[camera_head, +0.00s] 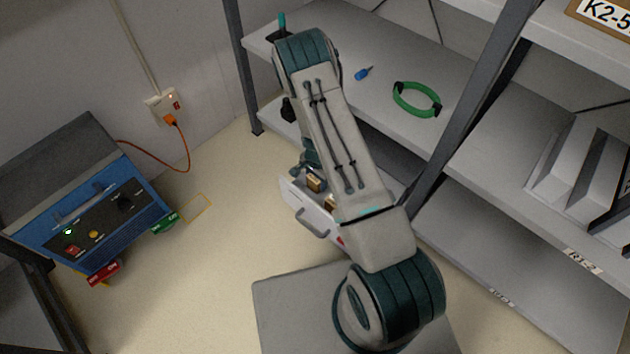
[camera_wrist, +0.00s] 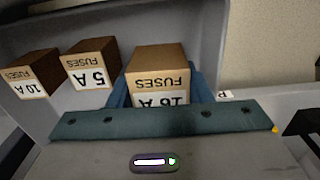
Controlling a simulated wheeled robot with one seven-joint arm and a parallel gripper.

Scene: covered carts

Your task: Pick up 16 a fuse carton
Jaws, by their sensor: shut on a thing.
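The 16 A fuse carton (camera_wrist: 158,58) is a brown box with a white label, reading upside down in the wrist view. My gripper (camera_wrist: 162,82) is shut on it, with a blue-teal finger on either side. Its lower part is hidden behind the gripper body, so I cannot tell whether it touches the drawer floor. The 5 A carton (camera_wrist: 92,60) and the 10 A carton (camera_wrist: 34,72) stand to its left, apart from it. In the head view my arm hides the gripper and most of the open drawer (camera_head: 303,205). Two small brown cartons (camera_head: 314,184) show there, labels unreadable.
The drawer's grey wall (camera_wrist: 200,25) rises close behind the cartons. Shelving with a dark upright (camera_head: 465,110) stands right of my arm. A green ring (camera_head: 416,99) and blue screwdriver (camera_head: 364,73) lie on a shelf. A blue machine (camera_head: 95,215) stands left; floor between is mostly clear.

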